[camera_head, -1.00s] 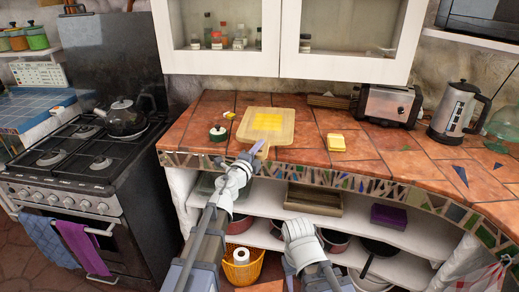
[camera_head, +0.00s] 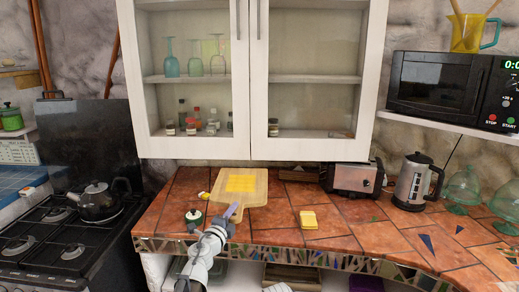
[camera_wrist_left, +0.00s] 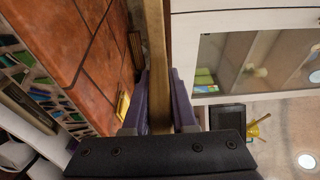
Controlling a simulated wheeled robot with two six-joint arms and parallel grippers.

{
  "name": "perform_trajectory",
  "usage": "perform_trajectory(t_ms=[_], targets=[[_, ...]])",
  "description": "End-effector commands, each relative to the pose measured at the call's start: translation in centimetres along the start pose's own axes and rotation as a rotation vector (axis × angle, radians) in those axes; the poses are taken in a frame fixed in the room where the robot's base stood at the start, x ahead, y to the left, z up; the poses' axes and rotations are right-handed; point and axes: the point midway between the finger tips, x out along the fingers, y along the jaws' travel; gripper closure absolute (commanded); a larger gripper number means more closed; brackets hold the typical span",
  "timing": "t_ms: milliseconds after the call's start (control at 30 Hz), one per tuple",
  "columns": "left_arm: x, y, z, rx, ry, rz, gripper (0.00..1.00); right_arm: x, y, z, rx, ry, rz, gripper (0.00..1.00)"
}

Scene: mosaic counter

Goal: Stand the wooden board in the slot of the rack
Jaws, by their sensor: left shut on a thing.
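The wooden board (camera_head: 256,190), pale with a yellow checked patch, is over the back left of the tiled counter, its broad face showing. My left gripper (camera_head: 231,212) is shut on its near end. In the left wrist view the board (camera_wrist_left: 155,60) shows edge-on as a narrow strip between the purple fingers (camera_wrist_left: 160,105). I cannot tell how far it is above the counter. A low brown wooden thing, which looks like the rack (camera_head: 297,175), is at the back beside the toaster; its slot is not clear. My right gripper is not in view.
A toaster (camera_head: 352,178) and a kettle (camera_head: 413,183) stand at the back right. A yellow block-like thing (camera_head: 308,219) lies mid-counter. The cabinet (camera_head: 190,148) hangs above.

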Motion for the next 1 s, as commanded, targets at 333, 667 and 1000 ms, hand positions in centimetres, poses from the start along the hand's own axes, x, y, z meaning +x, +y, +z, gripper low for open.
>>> perform_trajectory(t_ms=[333, 667, 1000], targets=[[0.0, -2.5, 0.0, 0.000, 0.000, 0.000, 1.00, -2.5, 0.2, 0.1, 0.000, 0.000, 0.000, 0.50], [0.0, 0.6, 0.0, 0.000, 0.000, 0.000, 1.00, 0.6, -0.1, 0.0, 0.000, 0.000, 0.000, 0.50], [0.0, 7.7, 0.0, 0.001, 0.000, -0.001, 1.00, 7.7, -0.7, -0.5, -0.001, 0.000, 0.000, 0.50]])
